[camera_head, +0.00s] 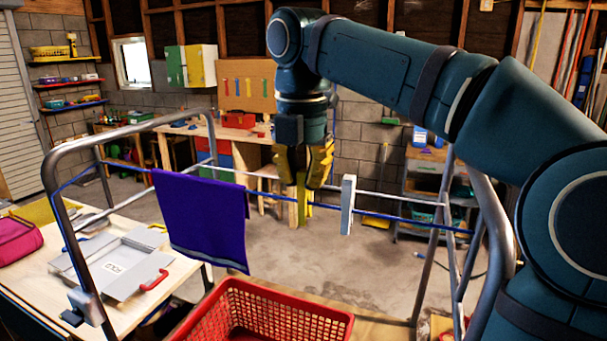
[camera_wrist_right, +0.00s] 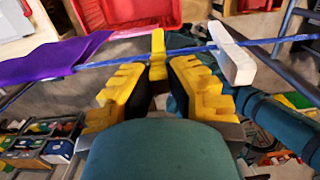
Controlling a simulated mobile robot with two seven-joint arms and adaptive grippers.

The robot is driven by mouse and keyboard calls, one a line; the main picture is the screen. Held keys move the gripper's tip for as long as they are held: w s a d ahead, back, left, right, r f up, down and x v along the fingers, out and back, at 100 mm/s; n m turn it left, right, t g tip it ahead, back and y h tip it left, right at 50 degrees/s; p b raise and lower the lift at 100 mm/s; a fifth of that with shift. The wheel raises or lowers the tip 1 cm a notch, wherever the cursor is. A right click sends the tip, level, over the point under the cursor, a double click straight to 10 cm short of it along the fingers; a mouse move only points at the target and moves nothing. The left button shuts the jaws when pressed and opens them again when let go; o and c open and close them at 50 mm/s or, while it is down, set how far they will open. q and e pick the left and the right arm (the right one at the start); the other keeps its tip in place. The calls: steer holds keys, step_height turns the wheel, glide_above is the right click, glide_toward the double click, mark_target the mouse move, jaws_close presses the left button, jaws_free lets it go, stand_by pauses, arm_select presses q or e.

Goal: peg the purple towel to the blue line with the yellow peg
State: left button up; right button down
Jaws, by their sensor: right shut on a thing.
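The purple towel (camera_head: 205,215) hangs folded over the blue line (camera_head: 385,216), left of centre in the head view; it also shows at the left of the wrist view (camera_wrist_right: 50,62). My right gripper (camera_head: 304,178) is right of the towel, pointing down, with its yellow fingers shut on the yellow peg (camera_head: 304,208). In the right wrist view the peg (camera_wrist_right: 157,42) stands out past the fingertips (camera_wrist_right: 158,70) and crosses the blue line (camera_wrist_right: 120,63). I cannot tell whether it touches the line. The peg is apart from the towel. My left gripper is not in view.
A white peg (camera_head: 347,205) sits on the line just right of my gripper. The metal rack frame (camera_head: 52,190) carries the line. A red basket (camera_head: 265,312) stands below. A table at left holds a grey folding board (camera_head: 115,264) and a pink bundle (camera_head: 18,240).

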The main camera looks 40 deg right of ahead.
steer(key=shift+r, duration=0.1)
steer(key=shift+r+p, duration=1.5)
steer(key=shift+p, duration=0.1)
steer(key=shift+r+p, duration=0.95)
steer(key=shift+r, duration=0.25)
steer(key=shift+f, duration=0.2)
